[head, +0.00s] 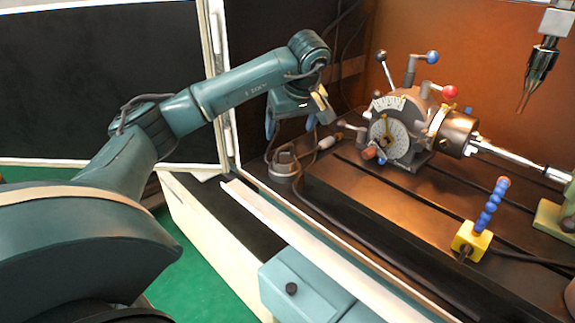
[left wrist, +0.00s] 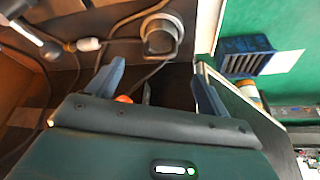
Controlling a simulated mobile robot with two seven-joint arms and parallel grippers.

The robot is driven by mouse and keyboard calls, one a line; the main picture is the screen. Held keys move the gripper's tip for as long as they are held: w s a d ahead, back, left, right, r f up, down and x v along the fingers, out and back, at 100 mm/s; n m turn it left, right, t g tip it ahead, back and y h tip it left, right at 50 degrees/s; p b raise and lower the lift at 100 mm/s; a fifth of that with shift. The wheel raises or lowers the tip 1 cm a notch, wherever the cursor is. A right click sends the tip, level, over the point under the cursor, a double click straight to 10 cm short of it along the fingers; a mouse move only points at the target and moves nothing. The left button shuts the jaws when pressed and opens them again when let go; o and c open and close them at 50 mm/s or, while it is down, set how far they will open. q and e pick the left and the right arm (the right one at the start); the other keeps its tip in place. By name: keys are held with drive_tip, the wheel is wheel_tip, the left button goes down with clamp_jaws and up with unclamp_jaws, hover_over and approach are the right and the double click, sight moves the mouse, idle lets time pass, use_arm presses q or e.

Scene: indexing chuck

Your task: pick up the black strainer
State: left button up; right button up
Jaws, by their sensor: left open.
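A round, dark grey, cup-like thing (head: 284,163), the only one I can match to the black strainer, sits at the left end of the machine bed. In the left wrist view the strainer (left wrist: 161,38) shows a grey rim and dark inside, with a cable beside it; its mesh is too small to tell. My left gripper (head: 291,128) hangs above and behind it in the head view, blue fingers pointing down. In the left wrist view the gripper (left wrist: 158,70) is open and empty, its fingers apart from the strainer. My right gripper is not in view.
The indexing chuck (head: 398,130) with its levers stands right of my left gripper. A white connector (head: 327,142) and cables lie near the strainer. A pale ledge (head: 290,232) edges the bed. A blue slotted basket (left wrist: 248,56) shows beyond the edge in the left wrist view.

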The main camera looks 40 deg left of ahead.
sight(285, 156)
use_arm(q)
drive_tip(key=b+x, duration=0.1)
drive_tip(key=x, duration=1)
drive_tip(key=shift+s+d+f, duration=0.1)
drive_tip(key=shift+d+f, duration=0.05)
drive_tip(key=c, duration=1.1)
